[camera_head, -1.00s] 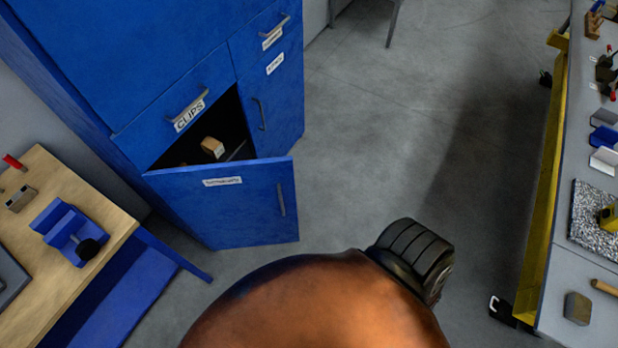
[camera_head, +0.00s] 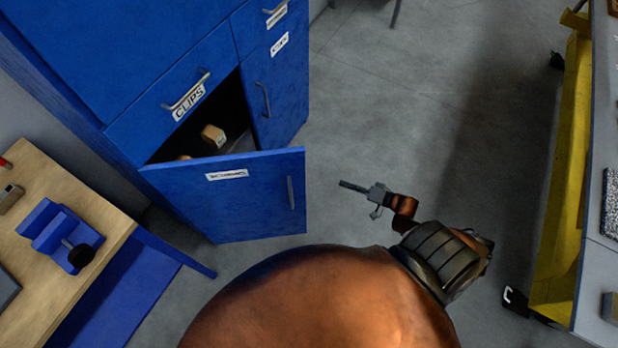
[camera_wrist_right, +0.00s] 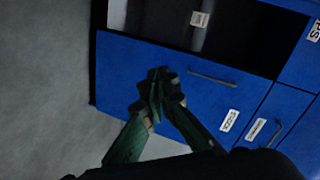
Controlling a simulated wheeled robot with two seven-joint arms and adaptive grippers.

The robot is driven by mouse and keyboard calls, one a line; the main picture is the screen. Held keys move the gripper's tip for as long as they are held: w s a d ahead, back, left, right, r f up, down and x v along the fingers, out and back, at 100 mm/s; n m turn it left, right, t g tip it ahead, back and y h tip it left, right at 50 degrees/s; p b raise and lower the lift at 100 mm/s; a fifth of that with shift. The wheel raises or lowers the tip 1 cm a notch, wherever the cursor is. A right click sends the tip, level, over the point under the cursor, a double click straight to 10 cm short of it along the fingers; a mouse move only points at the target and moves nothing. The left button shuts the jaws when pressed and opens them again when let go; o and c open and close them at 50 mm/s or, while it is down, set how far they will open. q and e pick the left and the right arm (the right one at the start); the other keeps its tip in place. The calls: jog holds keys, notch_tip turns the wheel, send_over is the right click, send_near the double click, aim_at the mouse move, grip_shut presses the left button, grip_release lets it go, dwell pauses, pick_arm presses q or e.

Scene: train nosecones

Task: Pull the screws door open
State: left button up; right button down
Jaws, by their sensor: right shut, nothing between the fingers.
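The screws door (camera_head: 225,198) is a blue cabinet door with a white label and a grey vertical handle (camera_head: 290,193) near its right edge. It stands partly open, its right edge swung out from the cabinet. My right gripper (camera_head: 350,186) is shut and empty, a short way right of the door's free edge and apart from its handle. In the right wrist view the closed fingers (camera_wrist_right: 156,88) show before the neighbouring blue door (camera_wrist_right: 150,62) and its handle (camera_wrist_right: 212,79). My left gripper is not in view.
The dark opening behind the door holds a small tan box (camera_head: 213,135). The CLIPS drawer (camera_head: 160,93) above is shut. A wooden-topped bench (camera_head: 95,262) stands at left, a yellow-framed bench (camera_head: 563,170) at right. The grey floor between is clear.

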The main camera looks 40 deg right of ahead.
jog(key=w+a+r+m+y+b, duration=0.1)
jog(key=a+r+y, duration=0.15)
jog(key=r, duration=0.35)
jog(key=w+a+r+m+y+b, duration=0.1)
jog(key=a+r+y, duration=0.1)
jog(key=r+y, duration=0.35)
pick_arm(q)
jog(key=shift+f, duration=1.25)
pick_arm(e)
jog(key=w+a+r+h, duration=0.1)
jog(key=w+a, duration=0.3)
jog(key=a, duration=0.4)
jog(key=shift+a+r+h, duration=0.15)
jog(key=shift+a+h, duration=0.15)
jog(key=shift+w, duration=0.1)
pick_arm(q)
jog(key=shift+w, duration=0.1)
